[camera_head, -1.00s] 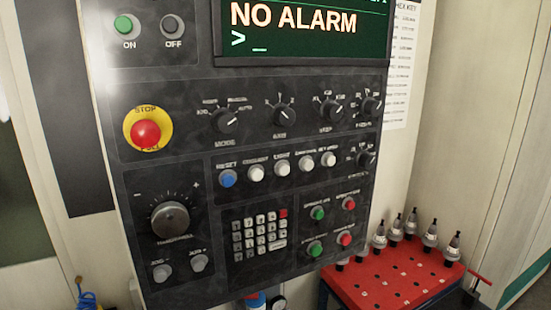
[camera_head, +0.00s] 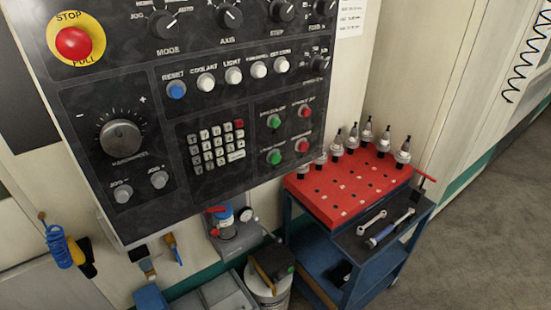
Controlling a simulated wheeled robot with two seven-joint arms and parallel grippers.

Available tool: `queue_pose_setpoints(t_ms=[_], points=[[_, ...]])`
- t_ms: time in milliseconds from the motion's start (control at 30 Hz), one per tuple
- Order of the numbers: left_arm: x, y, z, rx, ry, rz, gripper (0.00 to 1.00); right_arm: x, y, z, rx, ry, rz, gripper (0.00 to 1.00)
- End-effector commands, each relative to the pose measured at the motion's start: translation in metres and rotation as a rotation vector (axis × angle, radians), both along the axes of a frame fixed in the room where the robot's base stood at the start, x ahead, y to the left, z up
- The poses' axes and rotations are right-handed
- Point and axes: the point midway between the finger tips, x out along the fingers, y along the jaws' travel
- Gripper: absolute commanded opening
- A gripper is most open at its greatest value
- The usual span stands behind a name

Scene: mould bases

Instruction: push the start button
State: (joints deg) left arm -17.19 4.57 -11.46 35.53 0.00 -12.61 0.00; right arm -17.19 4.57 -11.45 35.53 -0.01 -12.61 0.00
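The black control panel (camera_head: 150,190) fills the left and middle of the head view. Two green buttons, an upper one (camera_head: 273,121) and a lower one (camera_head: 274,157), sit at its lower right beside two red buttons, an upper one (camera_head: 305,111) and a lower one (camera_head: 302,145). Their labels are too small to read surely, so I cannot tell which is the start button. A keypad (camera_head: 216,145) is left of them. A red stop button (camera_head: 73,42) on a yellow ring is at the upper left. Neither of my grippers is in view.
A blue cart (camera_head: 330,265) with a red tool tray (camera_head: 345,190) stands right of the panel, holding several tool holders and wrenches. A bucket (camera_head: 268,285) and grey bins (camera_head: 222,292) stand below the panel. Grey floor (camera_head: 470,240) is open at the right.

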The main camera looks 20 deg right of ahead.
Motion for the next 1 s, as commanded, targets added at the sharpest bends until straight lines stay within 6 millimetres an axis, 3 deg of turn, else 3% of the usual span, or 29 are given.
queue_pose_setpoints(t_ms=[33,333,1000], points=[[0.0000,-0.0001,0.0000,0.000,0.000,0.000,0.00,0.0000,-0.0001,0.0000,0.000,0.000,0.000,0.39],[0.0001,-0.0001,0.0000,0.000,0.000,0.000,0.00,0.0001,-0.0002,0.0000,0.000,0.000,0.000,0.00],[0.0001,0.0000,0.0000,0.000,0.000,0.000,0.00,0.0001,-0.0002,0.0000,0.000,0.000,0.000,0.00]])
